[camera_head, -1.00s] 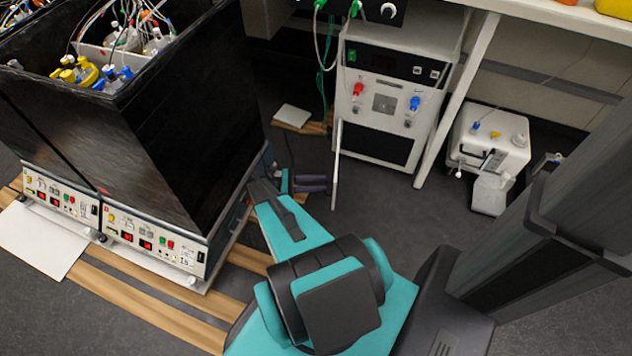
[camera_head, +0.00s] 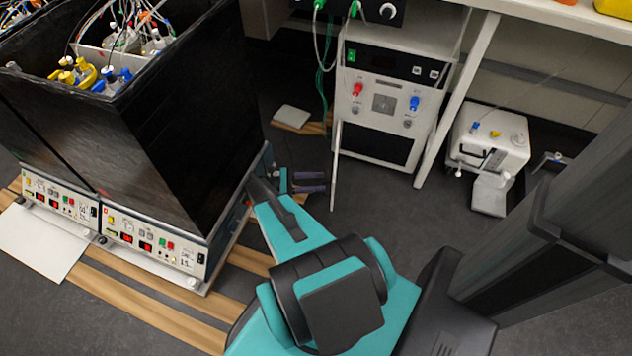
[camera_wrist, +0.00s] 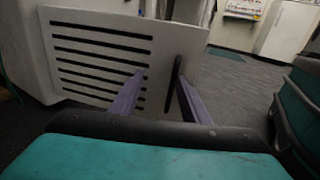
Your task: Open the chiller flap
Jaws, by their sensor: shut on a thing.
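The chiller (camera_head: 390,95) is a white cabinet under the bench, with a red and a blue fitting on its front. Its flap (camera_head: 335,165) is a thin white panel seen nearly edge-on, standing out from the front at the left side, so a dark lower front area shows. In the wrist view the flap (camera_wrist: 100,60) is a slatted white panel with a black upright handle (camera_wrist: 175,80). My gripper (camera_head: 318,182) reaches the flap from the left with purple fingers. In the wrist view my gripper (camera_wrist: 165,82) has its fingers around the handle.
A black-walled shaker bioreactor (camera_head: 190,120) stands close to the left of my arm, on wooden boards (camera_head: 150,300). A white pump-like device (camera_head: 490,140) sits on the floor at right. The grey floor (camera_head: 400,210) before the chiller is clear.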

